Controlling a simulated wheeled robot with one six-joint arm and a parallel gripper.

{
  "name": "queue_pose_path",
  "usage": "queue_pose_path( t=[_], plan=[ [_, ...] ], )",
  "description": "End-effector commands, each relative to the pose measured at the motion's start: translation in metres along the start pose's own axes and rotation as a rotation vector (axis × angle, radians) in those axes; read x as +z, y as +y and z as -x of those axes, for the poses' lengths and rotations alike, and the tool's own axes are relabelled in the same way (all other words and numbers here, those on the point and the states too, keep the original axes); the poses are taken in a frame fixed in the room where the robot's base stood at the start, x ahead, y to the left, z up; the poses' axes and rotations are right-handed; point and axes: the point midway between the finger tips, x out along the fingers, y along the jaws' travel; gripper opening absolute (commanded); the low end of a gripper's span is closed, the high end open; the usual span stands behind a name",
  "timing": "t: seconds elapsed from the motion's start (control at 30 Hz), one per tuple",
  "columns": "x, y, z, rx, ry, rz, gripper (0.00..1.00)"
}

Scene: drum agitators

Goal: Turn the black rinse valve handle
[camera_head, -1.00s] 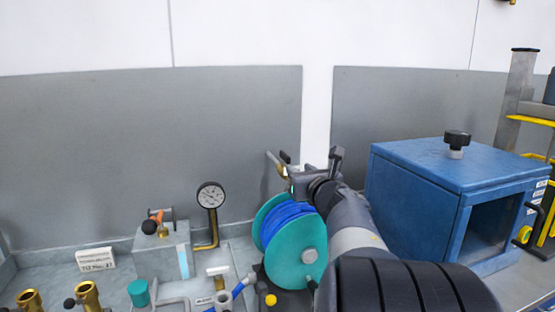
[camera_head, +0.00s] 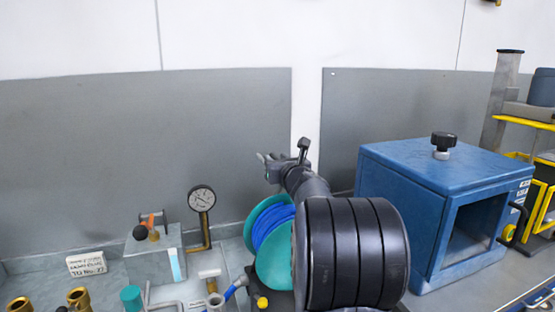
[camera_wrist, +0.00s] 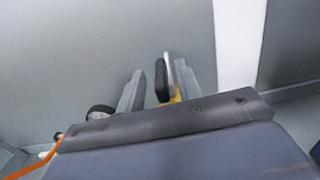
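The black valve handle (camera_wrist: 162,82) shows in the wrist view as a dark upright lever, with a pale rod beside it and a bit of yellow brass below. My gripper (camera_wrist: 160,72) is open, with one grey finger on each side of the handle. The handle stands nearer the right finger; a gap shows to the left finger, and I cannot tell whether the right one touches. In the head view my gripper (camera_head: 286,160) is above and behind the hose reel, and the handle cannot be made out there.
The teal reel with blue hose (camera_head: 272,238) stands just below my arm. A pressure gauge (camera_head: 201,199) and a grey block with an orange-handled valve (camera_head: 150,222) are to the left. A blue box with a black knob (camera_head: 412,165) is close on the right. The grey wall panel is behind.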

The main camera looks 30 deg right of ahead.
Motion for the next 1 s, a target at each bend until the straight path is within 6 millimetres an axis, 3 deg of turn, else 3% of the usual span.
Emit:
queue_pose_path(
  t=[0.23, 0.63, 1.0],
  plan=[
    [0.0, 0.0, -0.0004, 0.0, 0.0, 0.0, 0.33],
    [0.0, -0.0001, -0.0002, 0.0, 0.0, 0.0, 0.0],
    [-0.0019, 0.0004, -0.0007, -0.012, 0.0, 0.002, 0.0]
  ],
)
